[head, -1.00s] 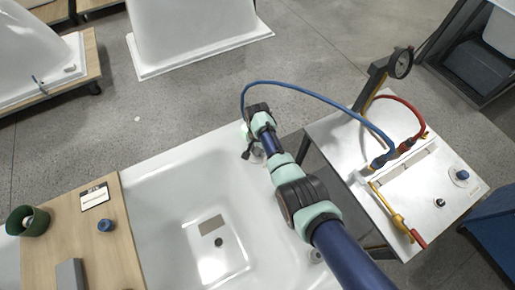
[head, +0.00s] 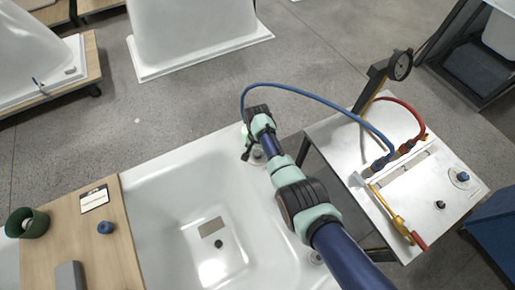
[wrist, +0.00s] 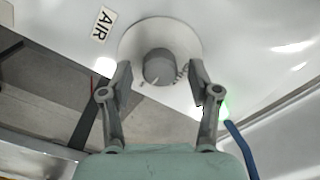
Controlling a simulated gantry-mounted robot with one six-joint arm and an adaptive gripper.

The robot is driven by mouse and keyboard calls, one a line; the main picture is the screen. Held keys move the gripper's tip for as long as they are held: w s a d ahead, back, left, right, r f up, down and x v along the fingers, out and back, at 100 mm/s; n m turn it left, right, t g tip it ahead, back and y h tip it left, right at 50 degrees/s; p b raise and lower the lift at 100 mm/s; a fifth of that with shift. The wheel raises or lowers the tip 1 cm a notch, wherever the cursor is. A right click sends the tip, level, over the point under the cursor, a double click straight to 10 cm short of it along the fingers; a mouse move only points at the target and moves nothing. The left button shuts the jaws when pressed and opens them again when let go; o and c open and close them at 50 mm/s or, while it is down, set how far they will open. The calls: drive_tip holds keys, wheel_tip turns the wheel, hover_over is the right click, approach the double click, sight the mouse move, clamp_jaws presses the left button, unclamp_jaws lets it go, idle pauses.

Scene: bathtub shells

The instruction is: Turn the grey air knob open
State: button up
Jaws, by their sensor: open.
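The grey air knob (wrist: 158,67) sits on a round pale plate (wrist: 185,38) on the white tub wall, beside a label reading AIR (wrist: 103,24). My gripper (wrist: 160,80) is open, with one finger on each side of the knob in the wrist view; I cannot tell whether either finger touches it. A small dark mark shows on the knob's lower left edge. In the head view my gripper (head: 250,138) is at the tub's far right corner, and the arm hides most of the knob there.
The white bathtub (head: 170,185) lies below my arm. A blue hose (head: 310,90) arches from near my gripper to a metal bench (head: 335,140) on the right, which carries a gauge, a red hose and a yellow valve. A wooden board (head: 75,235) with small items lies at left.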

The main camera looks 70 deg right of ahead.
sight(257, 152)
wheel_tip(257, 152, up, 12)
idle(0.3)
idle(0.5)
